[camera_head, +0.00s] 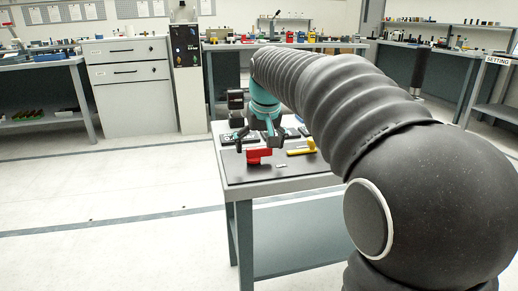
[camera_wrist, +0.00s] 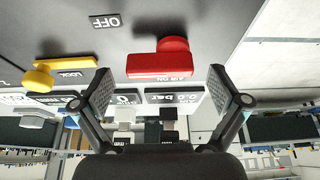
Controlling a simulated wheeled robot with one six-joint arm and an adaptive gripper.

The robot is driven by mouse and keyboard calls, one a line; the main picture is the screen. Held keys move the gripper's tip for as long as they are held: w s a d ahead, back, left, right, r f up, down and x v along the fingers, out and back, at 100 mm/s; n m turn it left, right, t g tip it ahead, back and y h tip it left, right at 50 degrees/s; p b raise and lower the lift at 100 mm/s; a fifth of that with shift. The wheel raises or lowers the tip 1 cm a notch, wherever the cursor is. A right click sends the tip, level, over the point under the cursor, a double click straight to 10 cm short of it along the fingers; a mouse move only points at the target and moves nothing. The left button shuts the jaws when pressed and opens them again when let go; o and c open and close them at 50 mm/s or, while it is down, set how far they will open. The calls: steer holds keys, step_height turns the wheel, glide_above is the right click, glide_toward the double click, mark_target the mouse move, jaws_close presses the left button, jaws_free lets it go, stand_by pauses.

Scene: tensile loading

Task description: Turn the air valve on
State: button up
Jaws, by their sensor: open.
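The air valve is a red handle (camera_head: 259,156) on the dark top of a small table (camera_head: 290,185). In the wrist view the red handle (camera_wrist: 162,64) shows as a block with a round knob behind it. An "AIR ON" label (camera_wrist: 174,79) lies beside the block, partly covered by it. An "OFF" label (camera_wrist: 106,21) lies farther off to the left. My gripper (camera_wrist: 167,90) is open, with its two fingers apart and nothing between them. The red handle lies beyond the fingertips, apart from them as far as I can see. In the head view my gripper (camera_head: 256,140) is just above and behind the handle.
A yellow handle (camera_wrist: 60,70) with a "LOCK" label sits left of the red one in the wrist view; it also shows in the head view (camera_head: 302,148). Dark display panels (camera_wrist: 172,97) stand close by. White cabinets (camera_head: 128,75) and workbenches line the back. The floor left is clear.

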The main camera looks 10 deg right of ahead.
steer(key=shift+w+f, duration=0.15)
steer(key=shift+f, duration=0.25)
steer(key=c, duration=1.2)
steer(key=shift+o, duration=0.2)
